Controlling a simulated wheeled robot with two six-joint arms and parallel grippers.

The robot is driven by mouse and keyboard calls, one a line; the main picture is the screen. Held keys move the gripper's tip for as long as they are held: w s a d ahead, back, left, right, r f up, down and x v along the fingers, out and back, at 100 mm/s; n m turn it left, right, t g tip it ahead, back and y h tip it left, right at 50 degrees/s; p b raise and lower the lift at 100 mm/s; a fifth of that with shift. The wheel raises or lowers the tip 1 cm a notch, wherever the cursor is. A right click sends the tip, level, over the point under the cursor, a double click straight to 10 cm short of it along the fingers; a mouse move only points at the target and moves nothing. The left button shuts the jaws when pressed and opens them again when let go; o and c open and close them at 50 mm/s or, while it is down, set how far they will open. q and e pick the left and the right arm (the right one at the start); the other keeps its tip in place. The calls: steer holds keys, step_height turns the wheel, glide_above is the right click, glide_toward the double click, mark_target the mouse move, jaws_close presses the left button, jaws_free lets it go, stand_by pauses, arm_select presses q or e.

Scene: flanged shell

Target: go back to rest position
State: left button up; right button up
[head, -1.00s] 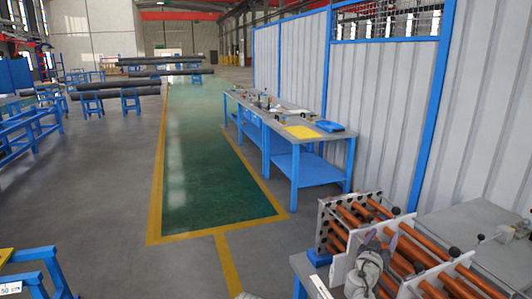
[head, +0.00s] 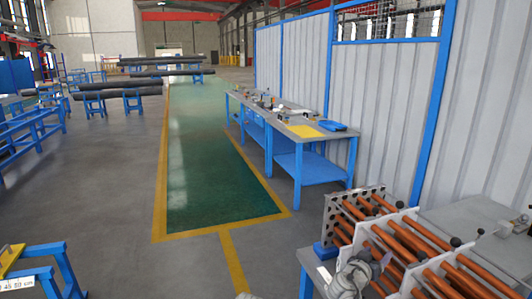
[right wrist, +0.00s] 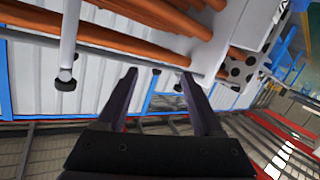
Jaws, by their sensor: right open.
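My right arm shows at the bottom of the head view as a grey wrist and links (head: 352,277), in front of the tube bundle (head: 412,242). The bundle has orange tubes running through white plates and a perforated end plate (head: 335,217). In the right wrist view my right gripper (right wrist: 159,75) has its two dark fingers apart with nothing between them. Orange tubes (right wrist: 120,45) and a pale plate lie beyond the fingertips in that view. I cannot tell the exact gap to them. My left gripper is not in view.
A blue-legged workbench (head: 316,140) with tools and a yellow sheet stands along the corrugated wall (head: 390,110). A blue stand (head: 40,268) is at the lower left.

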steer(key=s+a+f+n+g+y, duration=0.3)
steer(key=s+a+f+g+y, duration=0.25)
steer(key=s+a+f, duration=0.55)
steer(key=s+a+f+n+g+y, duration=0.2)
steer(key=s+a+n+g, duration=0.1)
steer(key=s+a, duration=0.2)
steer(key=s+a+f+n+g+y, duration=0.2)
steer(key=s+a, duration=0.3)
steer(key=a, duration=0.5)
steer(key=shift+s+a+f+n+g+p, duration=0.3)
steer(key=shift+f+n+g+p, duration=0.15)
steer(key=shift+f+n+g, duration=0.35)
